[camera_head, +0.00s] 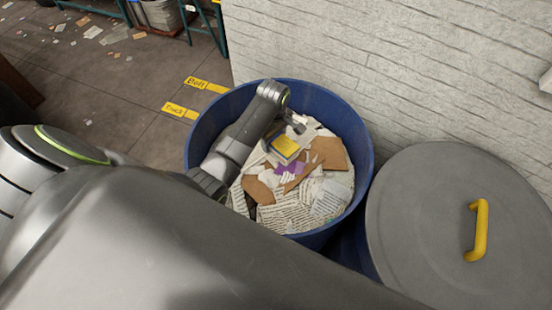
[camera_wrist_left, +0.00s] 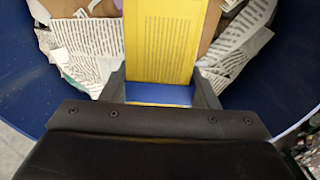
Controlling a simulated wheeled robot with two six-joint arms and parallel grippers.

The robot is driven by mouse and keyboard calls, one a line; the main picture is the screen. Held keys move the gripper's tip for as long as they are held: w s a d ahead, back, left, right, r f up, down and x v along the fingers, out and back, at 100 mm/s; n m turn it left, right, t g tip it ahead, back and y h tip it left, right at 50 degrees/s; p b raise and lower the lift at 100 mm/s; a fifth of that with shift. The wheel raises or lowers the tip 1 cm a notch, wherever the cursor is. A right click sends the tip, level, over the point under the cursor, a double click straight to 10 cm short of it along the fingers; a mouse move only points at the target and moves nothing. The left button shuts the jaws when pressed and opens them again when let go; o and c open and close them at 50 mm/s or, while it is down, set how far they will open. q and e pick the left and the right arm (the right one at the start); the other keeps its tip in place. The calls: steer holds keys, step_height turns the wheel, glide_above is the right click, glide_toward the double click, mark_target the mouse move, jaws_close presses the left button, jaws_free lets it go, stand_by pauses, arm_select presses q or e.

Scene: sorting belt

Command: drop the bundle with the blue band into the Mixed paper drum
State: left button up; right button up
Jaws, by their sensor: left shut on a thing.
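The bundle (camera_head: 285,147) is yellow with a blue edge in the head view. In the left wrist view the yellow bundle (camera_wrist_left: 172,40) shows printed lines, with a blue band (camera_wrist_left: 160,93) between the fingers. My left gripper (camera_head: 297,123) is shut on it, inside the mouth of the open blue drum (camera_head: 335,108), over the paper. In the left wrist view my left gripper (camera_wrist_left: 162,88) has a finger on each side of the band. I cannot tell whether the bundle touches the paper. No label shows on the drum. My right gripper is not in view.
Printed paper and brown cardboard (camera_head: 330,152) fill the drum. A round grey lid (camera_head: 415,220) with a yellow handle (camera_head: 480,230) stands close at the right. A pale wall (camera_head: 400,60) rises behind. Yellow floor labels (camera_head: 206,85) lie left of the drum.

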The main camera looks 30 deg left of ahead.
arm_select(q)
steer(key=shift+f, duration=0.8)
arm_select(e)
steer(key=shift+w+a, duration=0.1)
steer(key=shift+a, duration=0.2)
arm_select(q)
steer(key=o, duration=1.2)
